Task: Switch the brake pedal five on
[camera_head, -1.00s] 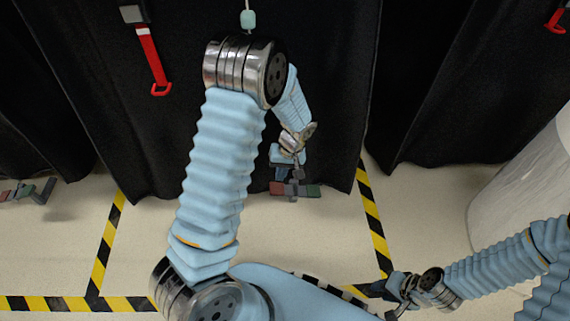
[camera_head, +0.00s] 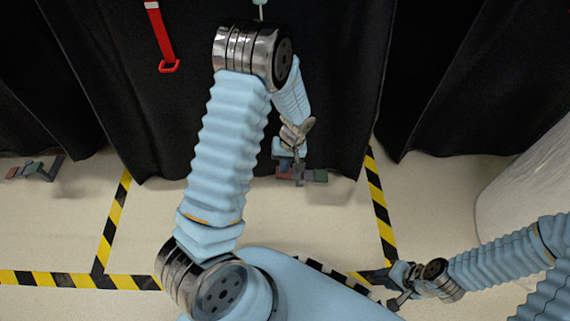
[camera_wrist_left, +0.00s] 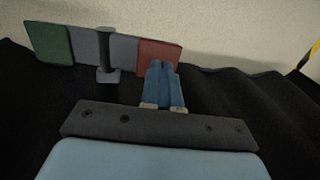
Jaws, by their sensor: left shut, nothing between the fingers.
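A brake pedal (camera_head: 320,176) with a green end, a grey middle and a red end sticks out at the foot of the black covered cart ahead. In the left wrist view the green end (camera_wrist_left: 54,45) is at the left, and the red end (camera_wrist_left: 160,56) is at the right. My left gripper (camera_head: 299,165) is shut and empty. In the left wrist view its blue fingertips (camera_wrist_left: 161,66) lie over the lower part of the red end; I cannot tell whether they touch. My right gripper (camera_head: 392,297) is low at the right; its fingers are too small to read.
Another pedal (camera_head: 36,171) stands at the far left under a second covered cart. A red strap (camera_head: 163,40) hangs on the black cover (camera_head: 170,120). Yellow-black floor tape (camera_head: 112,222) marks the bay. A pale round column (camera_head: 525,190) stands at the right.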

